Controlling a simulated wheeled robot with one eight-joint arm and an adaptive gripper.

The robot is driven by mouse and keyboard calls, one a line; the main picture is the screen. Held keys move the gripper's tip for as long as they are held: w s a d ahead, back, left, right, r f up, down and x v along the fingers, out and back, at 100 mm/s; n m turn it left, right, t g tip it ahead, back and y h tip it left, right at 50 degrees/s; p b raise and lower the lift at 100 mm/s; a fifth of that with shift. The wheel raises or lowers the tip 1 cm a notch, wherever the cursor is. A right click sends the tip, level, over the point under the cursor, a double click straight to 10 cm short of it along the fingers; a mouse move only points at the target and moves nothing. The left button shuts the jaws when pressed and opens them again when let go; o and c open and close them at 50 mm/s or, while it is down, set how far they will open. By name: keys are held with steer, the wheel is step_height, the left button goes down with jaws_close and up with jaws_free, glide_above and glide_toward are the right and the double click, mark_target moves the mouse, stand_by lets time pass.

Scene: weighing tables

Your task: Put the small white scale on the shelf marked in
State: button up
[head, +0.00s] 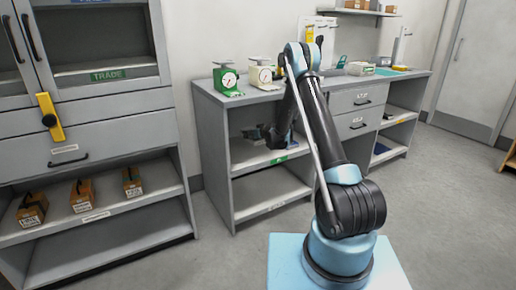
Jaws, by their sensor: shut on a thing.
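A white dial scale (260,74) stands on the bench top, partly behind my arm. A green dial scale (226,80) stands to its left. A low white and green device (360,69) sits further right on the top.
A grey cabinet (90,133) marked TRADE stands left, with a yellow handled tool on its front and several brown boxes (82,195) on its open shelf. Bench drawers (358,98) stand behind my arm. The floor (225,262) between cabinet and base is clear.

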mark_target(253, 151)
steer(key=shift+f, duration=4.35)
steer(key=o, duration=1.5)
steer(key=shift+f, duration=0.1)
